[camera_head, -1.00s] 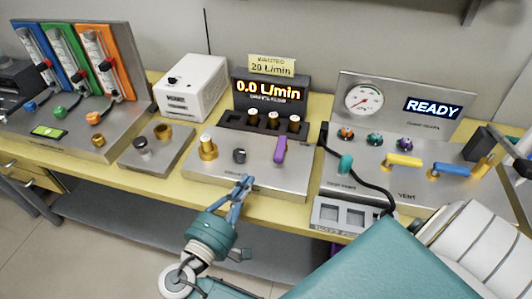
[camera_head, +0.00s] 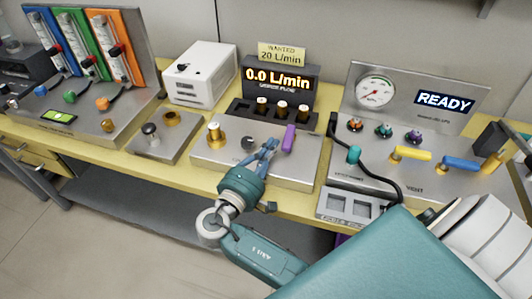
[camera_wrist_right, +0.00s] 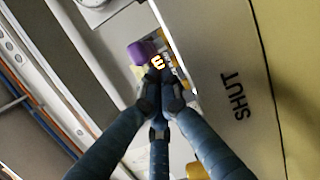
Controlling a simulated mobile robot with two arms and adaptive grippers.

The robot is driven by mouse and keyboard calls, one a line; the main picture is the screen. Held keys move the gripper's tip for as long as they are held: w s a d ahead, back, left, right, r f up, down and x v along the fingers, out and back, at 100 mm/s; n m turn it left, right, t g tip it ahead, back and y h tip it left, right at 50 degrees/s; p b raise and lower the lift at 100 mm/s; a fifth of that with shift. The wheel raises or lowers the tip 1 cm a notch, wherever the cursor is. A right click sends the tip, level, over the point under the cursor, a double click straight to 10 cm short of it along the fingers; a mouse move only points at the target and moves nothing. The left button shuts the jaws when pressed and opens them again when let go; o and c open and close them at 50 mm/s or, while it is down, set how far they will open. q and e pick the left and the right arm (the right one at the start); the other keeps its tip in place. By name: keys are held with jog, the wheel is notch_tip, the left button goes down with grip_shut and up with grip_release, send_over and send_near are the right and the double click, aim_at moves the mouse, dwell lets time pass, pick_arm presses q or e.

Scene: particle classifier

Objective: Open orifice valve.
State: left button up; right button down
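The middle metal panel (camera_head: 215,165) carries a purple lever handle (camera_head: 288,138), a small dark knob (camera_head: 248,143) and a brass fitting with a white top (camera_head: 214,134). Its small labels are too blurred to tell which part is the orifice valve. My right gripper (camera_head: 268,149) is over this panel, between the dark knob and the purple lever. In the right wrist view its fingertips (camera_wrist_right: 160,95) are drawn together with nothing visible between them. The purple handle (camera_wrist_right: 142,52) is beyond the tips, and a SHUT label lies to their right. My left gripper is not in view.
A flow display (camera_head: 277,78) reads 0.0 L/min, under a card (camera_head: 282,56) asking 20 L/min. Several stoppers stand in a dark rack behind the panel. To the right, another panel (camera_head: 345,178) has a gauge, a READY display, coloured levers and a black hose.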

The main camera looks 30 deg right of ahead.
aim_at(290, 162)
dwell(0.4)
jog(key=shift+s+d+n+t+y+p, duration=0.1)
jog(key=shift+s+n+t+y+p, duration=0.2)
jog(key=shift+t+p, duration=0.1)
jog(key=shift+s+d+n+t+y+p, duration=0.1)
jog(key=shift+s+n+t+y+p, duration=0.2)
jog(key=shift+n+t, duration=0.15)
jog(key=shift+s+d+n+t, duration=0.1)
jog(key=shift+s+n+t, duration=0.05)
jog(key=shift+n+t, duration=0.15)
jog(key=shift+s+d+n+t+y+p, duration=0.2)
jog(key=shift+s+n+t+y+p, duration=0.25)
jog(key=shift+t+y, duration=0.35)
jog(key=shift+s+d, duration=0.35)
jog(key=shift+s, duration=0.05)
jog(key=shift+s+d, duration=0.7)
